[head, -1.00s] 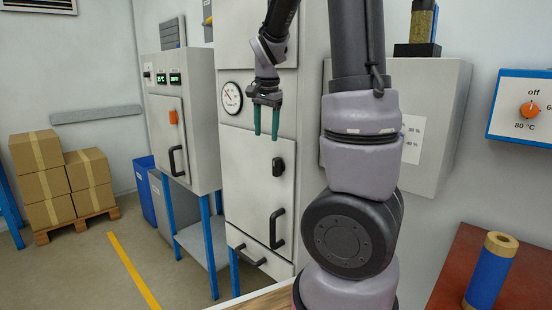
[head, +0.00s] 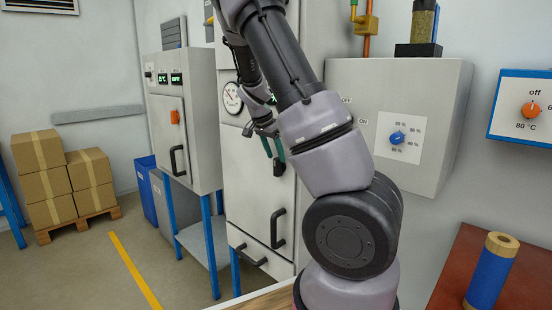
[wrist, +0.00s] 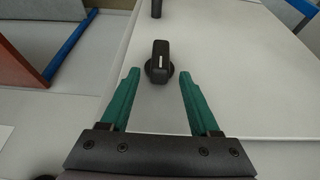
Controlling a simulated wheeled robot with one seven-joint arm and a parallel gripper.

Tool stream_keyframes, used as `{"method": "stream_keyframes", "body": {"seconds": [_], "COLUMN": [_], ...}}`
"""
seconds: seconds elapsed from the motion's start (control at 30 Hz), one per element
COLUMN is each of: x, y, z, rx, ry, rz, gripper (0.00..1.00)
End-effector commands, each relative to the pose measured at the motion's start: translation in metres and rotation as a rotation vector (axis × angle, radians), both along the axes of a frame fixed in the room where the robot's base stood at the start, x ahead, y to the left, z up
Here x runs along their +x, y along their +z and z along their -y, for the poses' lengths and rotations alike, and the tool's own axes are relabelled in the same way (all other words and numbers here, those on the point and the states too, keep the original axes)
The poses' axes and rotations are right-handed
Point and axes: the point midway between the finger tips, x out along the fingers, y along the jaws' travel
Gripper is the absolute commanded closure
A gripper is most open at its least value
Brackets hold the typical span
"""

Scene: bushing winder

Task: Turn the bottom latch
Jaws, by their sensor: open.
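A black latch knob (wrist: 159,64) with a white mark sits on the pale cabinet door (wrist: 215,75). In the wrist view it lies just beyond and between the two green fingertips, apart from both. My gripper (wrist: 158,80) is open and empty. In the head view my gripper (head: 271,146) is by the upper part of the tall cabinet door, right at the black latch (head: 279,168), which the fingers partly overlap. My arm hides part of the cabinet.
A black handle (head: 277,229) is lower on the same door, with a drawer handle (head: 250,255) below. A gauge (head: 232,98) is on the left above. A grey box with a blue dial (head: 397,138) hangs to the right.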

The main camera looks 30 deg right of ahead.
Motion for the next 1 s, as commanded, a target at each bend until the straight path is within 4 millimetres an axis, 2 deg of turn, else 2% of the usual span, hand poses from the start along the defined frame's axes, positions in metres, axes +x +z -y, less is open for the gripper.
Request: {"method": "stream_keyframes", "body": {"seconds": [0.2,0.47,0.57,0.63,1.0], "x": [0.002,0.002,0.002,0.002,0.004], "y": [-0.015,-0.016,-0.016,-0.016,-0.016], "z": [0.006,0.006,0.006,0.006,0.005], "rx": [0.000,0.000,0.000,0.000,-0.013], "ry": [-0.001,0.000,0.000,0.000,0.000], "rz": [0.001,0.001,0.001,0.001,-0.033], "gripper": [0.38,0.38,0.72,0.99,1.00]}}
